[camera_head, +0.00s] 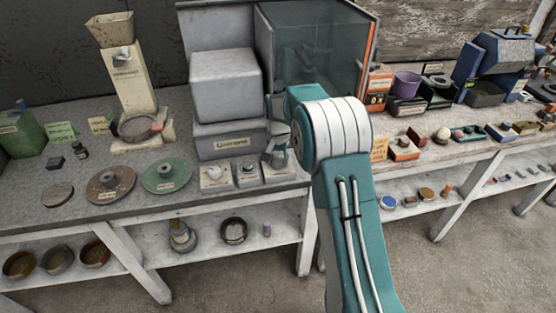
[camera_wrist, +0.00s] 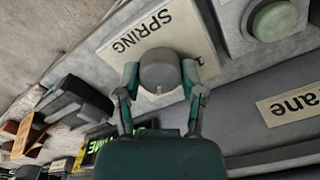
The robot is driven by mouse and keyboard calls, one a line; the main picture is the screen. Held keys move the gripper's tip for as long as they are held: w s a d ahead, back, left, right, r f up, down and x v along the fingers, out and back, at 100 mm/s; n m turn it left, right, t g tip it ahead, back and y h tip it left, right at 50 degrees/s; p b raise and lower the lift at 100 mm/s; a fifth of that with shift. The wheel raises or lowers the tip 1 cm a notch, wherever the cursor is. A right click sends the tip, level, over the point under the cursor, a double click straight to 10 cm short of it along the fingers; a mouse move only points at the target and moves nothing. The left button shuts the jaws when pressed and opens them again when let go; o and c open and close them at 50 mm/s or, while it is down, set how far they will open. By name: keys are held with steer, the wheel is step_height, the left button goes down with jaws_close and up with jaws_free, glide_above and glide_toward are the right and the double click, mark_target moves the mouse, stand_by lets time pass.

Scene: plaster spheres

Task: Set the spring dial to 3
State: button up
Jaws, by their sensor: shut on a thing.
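The spring dial is a grey round knob (camera_wrist: 160,66) on a pale plate (camera_wrist: 120,38) that reads SPRING, with a numeral 1 at the plate's right side in the wrist view. My gripper (camera_wrist: 163,80) has its two teal fingers on either side of the knob, closed on it. A small pale mark shows on the knob's near edge; the other numerals are hidden or out of frame. In the head view my gripper (camera_head: 276,150) is at the dial's box (camera_head: 279,175) on the bench front, and my arm and fingers cover the knob.
A green button (camera_head: 247,170) on its box is beside the dial, and it also shows in the wrist view (camera_wrist: 273,20). A white box with a lever (camera_head: 213,176) stands further left. The grey machine (camera_head: 225,90) rises close behind. Tools and sphere samples crowd the right bench.

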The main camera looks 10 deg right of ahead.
mark_target(277, 159)
steer(key=shift+w+m, duration=0.15)
steer(key=shift+m, duration=2.05)
steer(key=o, duration=1.1)
steer(key=shift+a, duration=0.1)
steer(key=shift+o, duration=0.2)
step_height(277, 159, up, 12)
